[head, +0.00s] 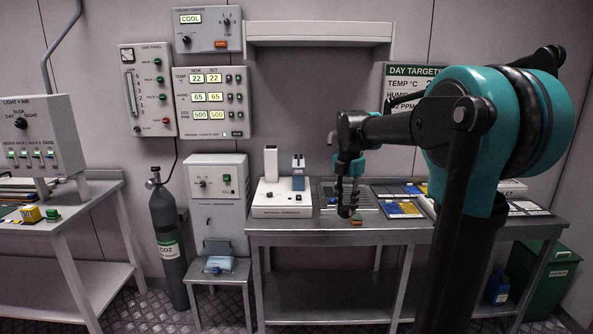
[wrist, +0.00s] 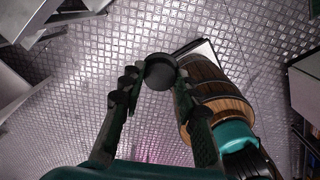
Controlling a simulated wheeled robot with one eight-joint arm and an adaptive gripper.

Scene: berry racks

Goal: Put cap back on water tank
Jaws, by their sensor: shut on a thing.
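My gripper (head: 350,205) points down in front of the bench, right of the white box with a column. In the wrist view my gripper (wrist: 159,80) is shut on a dark round cap (wrist: 161,70), held between the fingertips. The cap is hard to make out in the head view. A pale blue see-through container (head: 219,263), which looks like the water tank, sits on a low metal stool left of the bench. My gripper is up and to the right of it, well apart. Its opening is too small to make out.
The low stool (head: 218,278) stands below a white wall unit (head: 216,192). A dark gas cylinder (head: 166,235) is to its left. The metal bench (head: 340,238) is to its right. A brown barrel-shaped thing (wrist: 212,88) is beside my fingers in the wrist view.

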